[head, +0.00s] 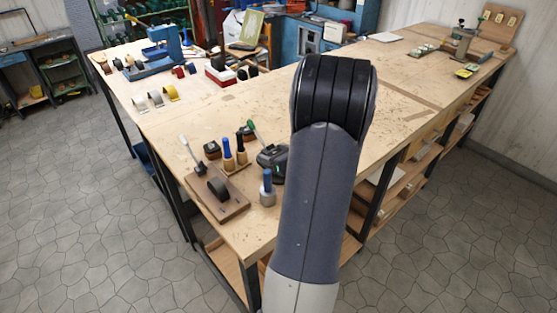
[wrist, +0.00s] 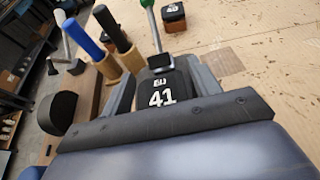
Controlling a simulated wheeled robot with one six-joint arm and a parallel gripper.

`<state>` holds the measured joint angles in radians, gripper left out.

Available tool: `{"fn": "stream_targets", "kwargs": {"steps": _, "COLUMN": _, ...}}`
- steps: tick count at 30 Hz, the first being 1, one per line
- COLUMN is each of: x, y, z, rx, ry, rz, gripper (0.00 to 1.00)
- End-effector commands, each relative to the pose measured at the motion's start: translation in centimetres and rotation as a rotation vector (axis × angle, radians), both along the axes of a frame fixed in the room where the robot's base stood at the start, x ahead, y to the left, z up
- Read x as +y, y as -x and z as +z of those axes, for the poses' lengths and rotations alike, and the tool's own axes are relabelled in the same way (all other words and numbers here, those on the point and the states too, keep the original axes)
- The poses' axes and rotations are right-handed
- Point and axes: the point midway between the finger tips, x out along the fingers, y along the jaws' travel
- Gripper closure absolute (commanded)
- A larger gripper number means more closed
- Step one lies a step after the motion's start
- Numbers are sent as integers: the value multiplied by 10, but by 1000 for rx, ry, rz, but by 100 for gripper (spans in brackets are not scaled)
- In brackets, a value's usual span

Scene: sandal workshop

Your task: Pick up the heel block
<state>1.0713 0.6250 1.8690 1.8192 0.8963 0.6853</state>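A black block marked 41 in white (wrist: 163,92), the heel block, is in the middle of the wrist view. My gripper (wrist: 160,68) has one grey finger on each side of it. The fingers stand wide apart, and I cannot tell whether they touch the block's sides. In the head view, my gripper (head: 273,160) is low over the near end of the workbench, partly behind my own arm. The block between the fingers cannot be made out there.
On the workbench (head: 180,125), blue-handled (wrist: 83,38) and black-handled (wrist: 112,35) tools stand close left of the gripper. A green-handled tool (wrist: 148,22) is just beyond. Another small dark block (wrist: 173,14) lies farther off. A wooden board (head: 228,208) carries a black wheel.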

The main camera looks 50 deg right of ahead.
Motion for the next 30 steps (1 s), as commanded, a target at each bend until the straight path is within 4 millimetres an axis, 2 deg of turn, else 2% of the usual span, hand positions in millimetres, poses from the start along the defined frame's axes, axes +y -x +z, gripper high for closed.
{"fn": "stream_targets", "kwargs": {"steps": 2, "x": 0, "y": 0, "z": 0, "rx": 0, "ry": 0, "rz": 0, "gripper": 48}}
{"fn": "stream_targets", "kwargs": {"steps": 13, "x": 0, "y": 0, "z": 0, "rx": 0, "ry": 0, "rz": 0, "gripper": 78}}
{"fn": "stream_targets", "kwargs": {"steps": 23, "x": 0, "y": 0, "z": 6, "rx": -2, "ry": 2, "rz": -1, "gripper": 80}}
{"fn": "stream_targets", "kwargs": {"steps": 26, "x": 0, "y": 0, "z": 18, "rx": -3, "ry": 4, "rz": 1, "gripper": 80}}
{"fn": "stream_targets", "kwargs": {"steps": 30, "x": -1, "y": 0, "z": 42, "rx": -3, "ry": 7, "rz": 0, "gripper": 80}}
